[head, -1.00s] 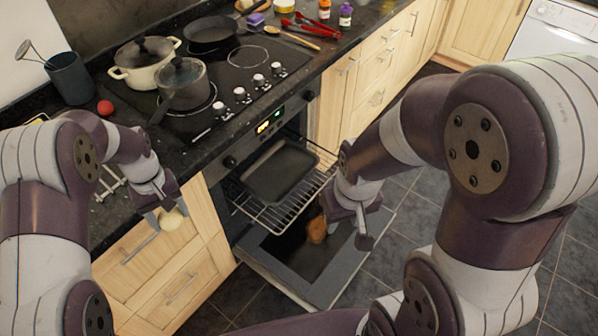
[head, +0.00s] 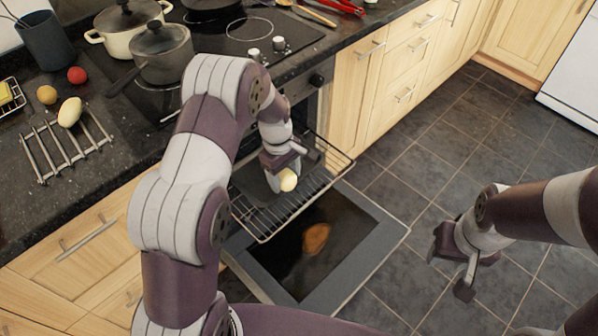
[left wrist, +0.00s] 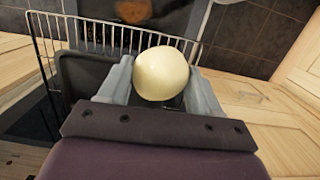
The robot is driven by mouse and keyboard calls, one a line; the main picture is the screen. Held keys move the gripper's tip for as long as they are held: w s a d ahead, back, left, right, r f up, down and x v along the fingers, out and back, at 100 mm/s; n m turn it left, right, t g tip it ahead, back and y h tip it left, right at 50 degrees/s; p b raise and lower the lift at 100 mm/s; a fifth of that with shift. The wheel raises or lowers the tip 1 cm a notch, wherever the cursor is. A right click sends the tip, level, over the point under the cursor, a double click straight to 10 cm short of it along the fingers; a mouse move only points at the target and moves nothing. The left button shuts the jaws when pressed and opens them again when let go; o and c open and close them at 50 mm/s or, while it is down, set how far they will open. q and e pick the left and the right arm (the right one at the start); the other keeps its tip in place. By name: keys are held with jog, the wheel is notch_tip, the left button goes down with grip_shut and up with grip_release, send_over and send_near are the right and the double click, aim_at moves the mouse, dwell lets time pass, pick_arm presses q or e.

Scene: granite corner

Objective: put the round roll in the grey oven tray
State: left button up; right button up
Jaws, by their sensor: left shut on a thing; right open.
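My left gripper (head: 282,178) is shut on a pale, cream-coloured round roll (head: 288,180). In the left wrist view the round roll (left wrist: 162,73) sits between the two fingers. The grey oven tray (head: 250,181) lies on the pulled-out oven rack, partly hidden by my left arm and gripper. In the left wrist view the tray (left wrist: 78,75) shows to the left of and behind the gripper. The roll is above the tray's area, near its right side; the height gap is hard to tell. My right gripper (head: 451,272) is open and empty, over the floor to the right of the oven.
The wire rack (head: 268,222) extends over the lowered oven door (head: 372,252), where a brown item (head: 316,238) shows.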

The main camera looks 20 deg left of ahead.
pick_arm(q)
notch_tip(320, 180, down, 5)
jog(key=w+n+t+b, duration=0.15)
jog(key=n+b, duration=0.35)
jog(key=n, duration=0.7)
jog(key=n+y+b, duration=0.1)
jog(key=n+b, duration=0.2)
jog(key=n, duration=0.6)
send_over(267, 185)
jog(key=shift+t, duration=0.25)
notch_tip(267, 185, down, 8)
jog(key=shift+s+f, duration=0.1)
notch_tip(267, 185, down, 4)
jog(key=shift+f+b, duration=0.1)
jog(key=shift+b, duration=0.4)
jog(key=o, duration=0.8)
jog(key=shift+c, duration=0.2)
